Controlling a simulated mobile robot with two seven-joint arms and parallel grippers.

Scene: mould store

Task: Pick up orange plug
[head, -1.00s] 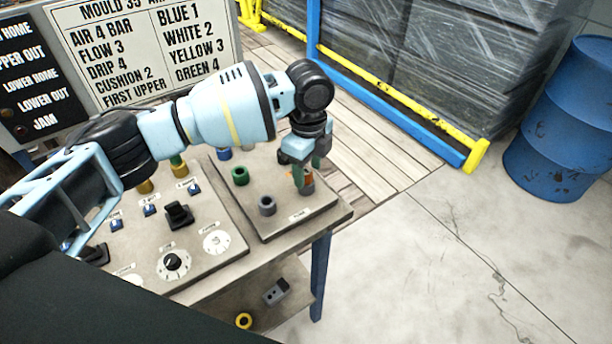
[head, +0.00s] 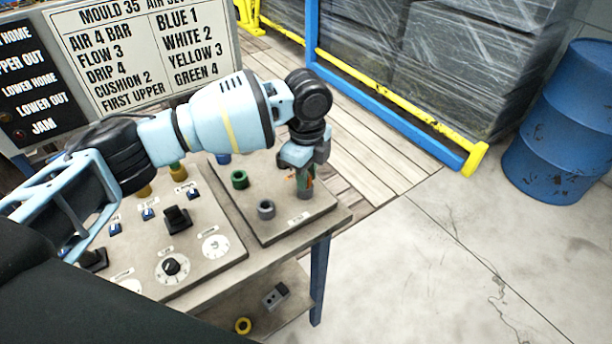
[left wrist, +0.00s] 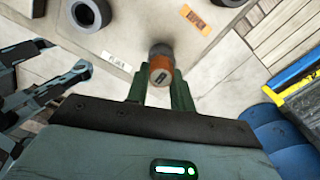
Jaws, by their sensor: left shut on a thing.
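The orange plug (left wrist: 161,70) is between the two dark green fingers of my left gripper (left wrist: 159,92) in the left wrist view. The fingers are shut on it. A grey cylindrical part shows just beyond the orange; I cannot tell whether it belongs to the plug or to a socket. In the head view my left gripper (head: 303,176) points down over the right end of the small panel, and only a sliver of orange shows beside its fingers.
A grey socket (head: 266,209) and a green one (head: 239,179) stand left of the gripper on the panel (head: 285,224). A control panel (head: 205,266) with knobs lies further left. A lettered board (head: 140,50) stands behind. A blue drum (head: 560,125) stands on the floor at right.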

